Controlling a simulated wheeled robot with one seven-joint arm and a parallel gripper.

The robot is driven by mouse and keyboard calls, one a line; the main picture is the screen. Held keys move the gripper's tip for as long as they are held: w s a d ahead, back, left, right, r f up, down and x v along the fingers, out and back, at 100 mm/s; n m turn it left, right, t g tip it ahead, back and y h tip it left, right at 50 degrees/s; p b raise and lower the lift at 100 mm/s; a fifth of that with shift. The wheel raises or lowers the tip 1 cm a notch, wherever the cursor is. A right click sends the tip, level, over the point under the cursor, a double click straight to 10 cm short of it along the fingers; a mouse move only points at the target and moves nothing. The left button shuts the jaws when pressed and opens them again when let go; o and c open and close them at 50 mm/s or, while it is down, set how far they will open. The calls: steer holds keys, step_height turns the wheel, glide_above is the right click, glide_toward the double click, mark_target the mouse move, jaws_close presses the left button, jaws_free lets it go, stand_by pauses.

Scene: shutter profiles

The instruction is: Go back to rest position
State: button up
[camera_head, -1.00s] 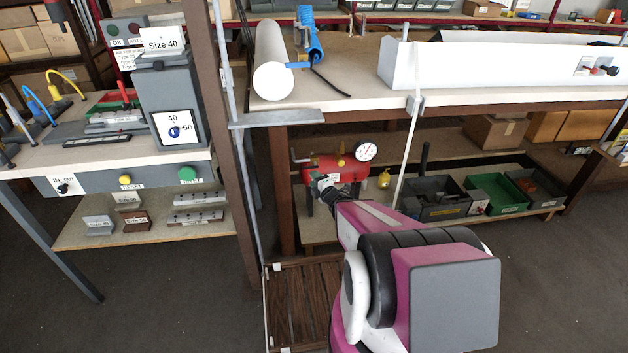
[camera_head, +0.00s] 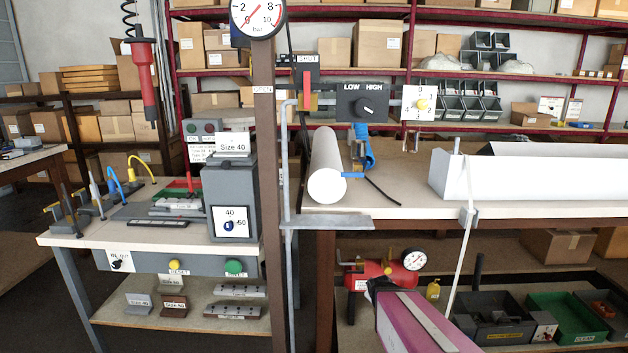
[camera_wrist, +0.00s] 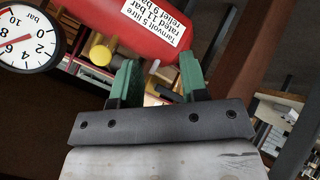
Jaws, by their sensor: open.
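My gripper (camera_wrist: 157,80) shows in the wrist view with its two green fingers apart and nothing between them. It is in front of a red air tank (camera_wrist: 120,20) whose label reads "rated 11 bar". A brass-coloured knob (camera_wrist: 101,50) sits left of the fingers, and a pressure gauge (camera_wrist: 28,38) is at the far left. In the head view, my magenta arm reaches toward the same red tank (camera_head: 385,271) under the bench, and its gauge (camera_head: 414,260) shows. The gripper itself is hard to make out there. I cannot tell whether the fingers touch the tank.
A bench (camera_head: 410,210) is above the tank, with a white roll (camera_head: 326,170) and a long white profile (camera_head: 540,185). A brown post (camera_head: 270,180) stands left. Dark and green bins (camera_head: 565,318) are right of my arm. A machine table (camera_head: 75,238) is at left.

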steer(key=s+a+r+m+g, duration=0.2)
steer(key=s+m+g, duration=0.2)
steer(key=s, duration=0.2)
steer(key=s+a+r+m+g+y, duration=0.1)
steer(key=s+a+m+g, duration=0.1)
steer(key=s+m+g, duration=0.2)
steer(key=shift+s+a+r+g+y, duration=0.15)
steer(key=shift+s+r+g+y, duration=0.25)
steer(key=shift+s, duration=0.5)
